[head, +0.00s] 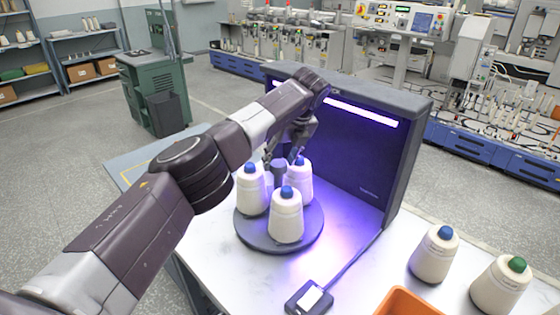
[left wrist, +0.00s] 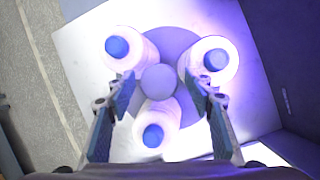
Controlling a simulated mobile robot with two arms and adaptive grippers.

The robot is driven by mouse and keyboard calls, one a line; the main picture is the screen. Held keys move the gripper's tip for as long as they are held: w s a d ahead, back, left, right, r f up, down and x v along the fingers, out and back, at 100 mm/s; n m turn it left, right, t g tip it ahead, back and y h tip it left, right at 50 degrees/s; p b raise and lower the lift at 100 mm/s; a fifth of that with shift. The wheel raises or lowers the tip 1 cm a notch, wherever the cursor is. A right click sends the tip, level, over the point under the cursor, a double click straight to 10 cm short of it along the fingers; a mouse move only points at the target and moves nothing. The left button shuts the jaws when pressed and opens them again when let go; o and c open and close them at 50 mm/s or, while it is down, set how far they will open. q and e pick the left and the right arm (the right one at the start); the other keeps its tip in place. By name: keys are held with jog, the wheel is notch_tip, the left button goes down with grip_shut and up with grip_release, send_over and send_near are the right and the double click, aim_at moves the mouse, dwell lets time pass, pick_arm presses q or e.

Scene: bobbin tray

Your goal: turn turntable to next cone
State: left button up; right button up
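The grey round turntable (head: 256,236) sits on the white table under the lit hood. Three white cones with blue tips stand on it: a left one (head: 251,195), a front one (head: 286,220) and a right one (head: 302,188). A grey centre knob (head: 279,172) rises between them. My left gripper (head: 285,152) is above the turntable, pointing down. In the left wrist view its fingers (left wrist: 160,90) are open, one on each side of the round knob (left wrist: 159,80), with visible gaps. Whether the fingertips are level with the knob is unclear. My right gripper is not in view.
A dark hood (head: 414,140) with a violet light strip stands behind the turntable. A blue-tipped cone (head: 433,260), a green-tipped cone (head: 498,290) and an orange bin (head: 408,302) are at the right. A small cabled pad (head: 309,297) lies in front.

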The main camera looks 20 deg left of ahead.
pick_arm(q)
jog(key=shift+o, duration=0.2)
jog(key=v, duration=1.2)
jog(key=shift+f, duration=0.15)
